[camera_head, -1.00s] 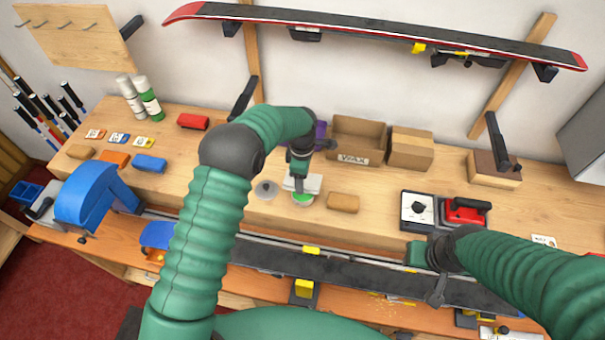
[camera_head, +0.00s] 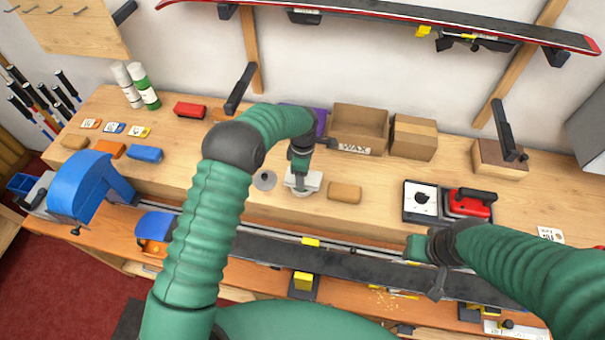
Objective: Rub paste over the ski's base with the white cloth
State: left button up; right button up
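The dark ski (camera_head: 370,268) lies along the front of the bench across yellow-padded supports. My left gripper (camera_head: 300,187) is over the bench behind the ski, shut on the white cloth (camera_head: 312,180). The cloth is at the small round paste tin, which is almost wholly hidden beneath it and the gripper. A grey round lid (camera_head: 265,180) lies just left of them. My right gripper (camera_head: 437,288) is low over the ski, right of its middle. Its fingers are too small and dark to show whether they are open or whether they touch the ski.
A tan block (camera_head: 345,192) lies right of the cloth, with the wax box (camera_head: 357,147) behind. A black-and-white unit (camera_head: 421,203) and a red iron (camera_head: 468,205) stand at right. A blue vise (camera_head: 80,190) stands at left. A red ski (camera_head: 380,13) hangs on the wall.

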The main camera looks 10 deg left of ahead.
pick_arm(q)
jog(key=shift+s+f, duration=0.1)
jog(key=shift+s, duration=0.05)
jog(key=shift+f, duration=0.2)
dwell(0.4)
jog(key=shift+f+b, duration=0.15)
jog(key=shift+b, duration=0.35)
dwell(1.0)
jog(key=shift+a+r+p, duration=0.1)
jog(key=shift+r+p, duration=0.8)
jog(key=shift+r, duration=0.5)
jog(key=shift+r+p, duration=1.3)
jog(key=shift+r, duration=0.9)
jog(key=shift+f, duration=0.1)
